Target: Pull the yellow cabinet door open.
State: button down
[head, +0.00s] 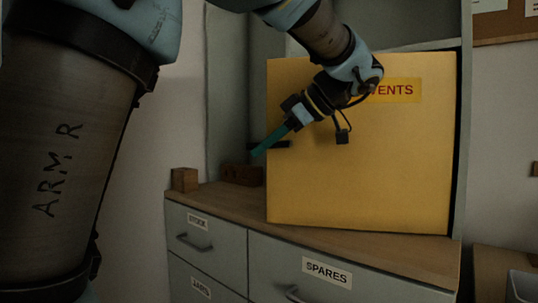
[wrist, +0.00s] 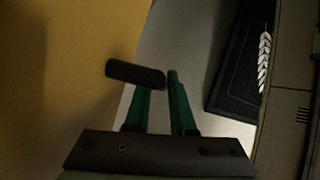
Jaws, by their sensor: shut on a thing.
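The yellow cabinet door (head: 350,185) stands upright above the wooden counter, with a partly covered label ending in "VENTS". It also fills the left of the wrist view (wrist: 60,90). Its dark bar handle (head: 283,144) is near the door's left edge; in the wrist view the handle (wrist: 125,72) crosses my green fingertips. My gripper (head: 262,150) comes down from the upper right and is shut on the handle, also in the wrist view (wrist: 160,85). The grip's far side is hidden. The door's left edge appears apart from the grey cabinet frame; how far is unclear.
A small wooden block (head: 184,179) and a dark brown block (head: 241,174) sit on the counter (head: 215,195) left of the door. Grey drawers, one labelled SPARES (head: 327,272), are below. A cork board (head: 505,22) hangs at the upper right.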

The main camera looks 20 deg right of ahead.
jog(key=c, duration=0.8)
grip_release()
jog(key=shift+c, duration=0.2)
jog(key=v, duration=1.1)
jog(key=shift+p, duration=0.35)
jog(key=shift+w, duration=0.1)
